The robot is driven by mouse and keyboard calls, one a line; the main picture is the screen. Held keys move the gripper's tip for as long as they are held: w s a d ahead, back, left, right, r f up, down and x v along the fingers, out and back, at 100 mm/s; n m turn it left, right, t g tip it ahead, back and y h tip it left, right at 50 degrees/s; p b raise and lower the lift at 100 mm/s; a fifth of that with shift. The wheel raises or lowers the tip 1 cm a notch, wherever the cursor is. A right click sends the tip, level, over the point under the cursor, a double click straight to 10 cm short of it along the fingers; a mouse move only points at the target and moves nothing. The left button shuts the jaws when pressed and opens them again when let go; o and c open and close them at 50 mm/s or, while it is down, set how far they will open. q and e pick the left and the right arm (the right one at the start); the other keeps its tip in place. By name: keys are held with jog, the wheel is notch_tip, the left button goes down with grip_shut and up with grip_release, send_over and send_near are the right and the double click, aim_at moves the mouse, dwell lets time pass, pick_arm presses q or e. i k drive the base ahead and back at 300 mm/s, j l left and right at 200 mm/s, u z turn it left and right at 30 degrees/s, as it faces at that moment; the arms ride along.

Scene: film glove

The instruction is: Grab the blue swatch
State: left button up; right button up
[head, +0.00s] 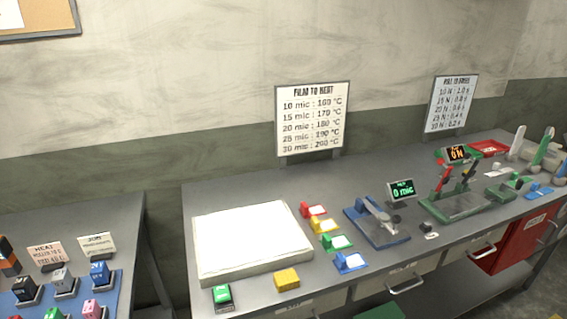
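A blue swatch (350,263) lies on the grey workbench (280,187) near its front edge, a flat piece with a small raised block and a pale patch. It is the nearest of a slanting row with a green swatch (336,243), a yellow swatch (322,225) and a red swatch (312,210). Another small blue piece (538,189) lies at the far right of the bench; I cannot tell what it is. Neither of my grippers is in view.
A white panel (250,240) lies left of the swatches. A yellow block (286,279) and a green device (222,296) stand in front of it. A blue-based device (376,222) and a green-based stand (455,202) are to the right. A gap separates the left table (115,215).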

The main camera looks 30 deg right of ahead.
aim_at(350, 263)
jog(key=z, duration=1.55)
